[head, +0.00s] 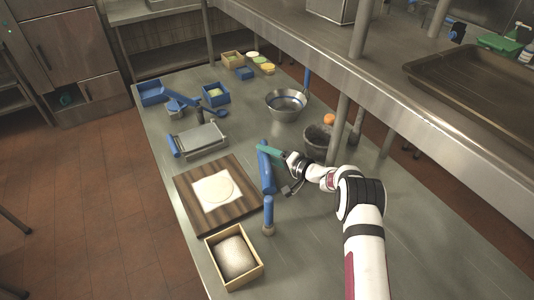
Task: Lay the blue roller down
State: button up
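The blue roller (266,174) is a long blue cylinder just right of the wooden board (240,172). It runs roughly up and down in the picture; I cannot tell whether it stands tilted or lies flat.
A pale round sheet (214,188) lies on the board. A wooden box with a white lump (235,256) stands at the front. A dark pot (317,143) and steel bowl (285,104) stand behind my gripper. Blue trays are at the back left. A steel shelf overhangs the right.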

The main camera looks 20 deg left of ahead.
jog(key=shift+o, duration=0.4)
jog(key=shift+r, duration=0.1)
jog(key=shift+s+d+r, duration=0.1)
jog(key=shift+d+r, duration=0.05)
jog(key=shift+d, duration=0.2)
jog(key=v, duration=1.1)
jog(key=s+r+g+h, duration=0.2)
jog(key=s+r+g, duration=0.2)
jog(key=s+r, duration=0.45)
jog(key=s+r+g+h, duration=0.25)
jog(key=s+r, duration=0.35)
jog(key=s, duration=0.6)
jog(key=s+d+m+h, duration=0.1)
jog(key=s+d+h, duration=0.3)
jog(key=s, duration=0.6)
jog(key=s+d+f+m+h, duration=0.1)
jog(key=s+d+h, duration=0.3)
jog(key=s+d, duration=0.5)
jog(key=shift+s+f+m, duration=0.2)
jog(key=shift+s+m, duration=0.4)
jog(key=shift+s, duration=0.25)
